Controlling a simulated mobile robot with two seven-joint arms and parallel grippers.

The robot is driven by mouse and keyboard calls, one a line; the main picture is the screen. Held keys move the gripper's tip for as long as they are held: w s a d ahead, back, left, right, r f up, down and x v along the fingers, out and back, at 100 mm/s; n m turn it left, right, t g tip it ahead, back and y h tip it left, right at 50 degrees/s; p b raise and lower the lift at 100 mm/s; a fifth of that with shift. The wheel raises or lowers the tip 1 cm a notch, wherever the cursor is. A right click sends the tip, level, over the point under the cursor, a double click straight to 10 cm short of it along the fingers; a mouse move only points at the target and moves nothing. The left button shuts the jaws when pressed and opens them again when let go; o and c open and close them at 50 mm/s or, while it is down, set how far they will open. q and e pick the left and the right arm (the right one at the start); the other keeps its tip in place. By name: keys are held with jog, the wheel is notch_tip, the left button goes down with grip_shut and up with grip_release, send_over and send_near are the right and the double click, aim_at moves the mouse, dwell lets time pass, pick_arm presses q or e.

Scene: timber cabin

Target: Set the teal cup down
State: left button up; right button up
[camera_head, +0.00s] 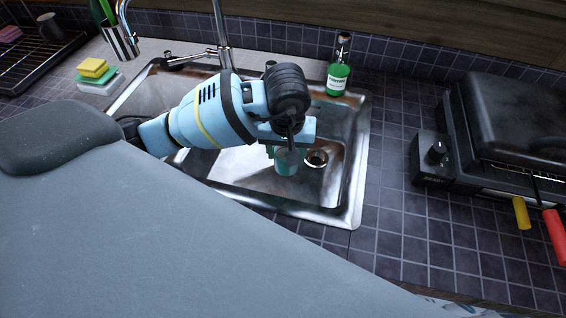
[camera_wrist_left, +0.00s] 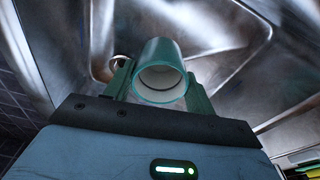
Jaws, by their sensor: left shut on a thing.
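The teal cup (camera_head: 287,162) is in the sink basin area in the head view, under my left gripper (camera_head: 285,148), partly hidden by it. In the left wrist view the teal cup (camera_wrist_left: 160,62) sits between the two green fingers of my left gripper (camera_wrist_left: 158,88), which is shut on it. Its open rim and pale inside face the wrist camera. The metal sink (camera_head: 345,190) lies around and below it. I cannot tell whether the cup touches the sink floor. My right gripper is not in view.
A faucet (camera_head: 221,40) rises behind the sink. A green soap bottle (camera_head: 338,78) stands at the sink's back right corner. A black grill (camera_head: 515,120) stands on the right counter. Yellow and green sponges (camera_head: 92,69) lie at the left. The tiled counter (camera_head: 400,225) right of the sink is clear.

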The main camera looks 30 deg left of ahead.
pick_arm(q)
jog(key=shift+s, duration=0.1)
jog(key=shift+f, duration=4.85)
jog(key=shift+f, duration=0.1)
jog(key=shift+f, duration=0.1)
jog(key=o, duration=1)
jog(key=shift+o, duration=0.2)
jog(key=r, duration=0.4)
jog(key=s+r, duration=0.1)
jog(key=r, duration=0.7)
jog(key=shift+s+d+r+p, duration=0.15)
jog(key=shift+d+p, duration=0.15)
jog(key=shift+p, duration=0.05)
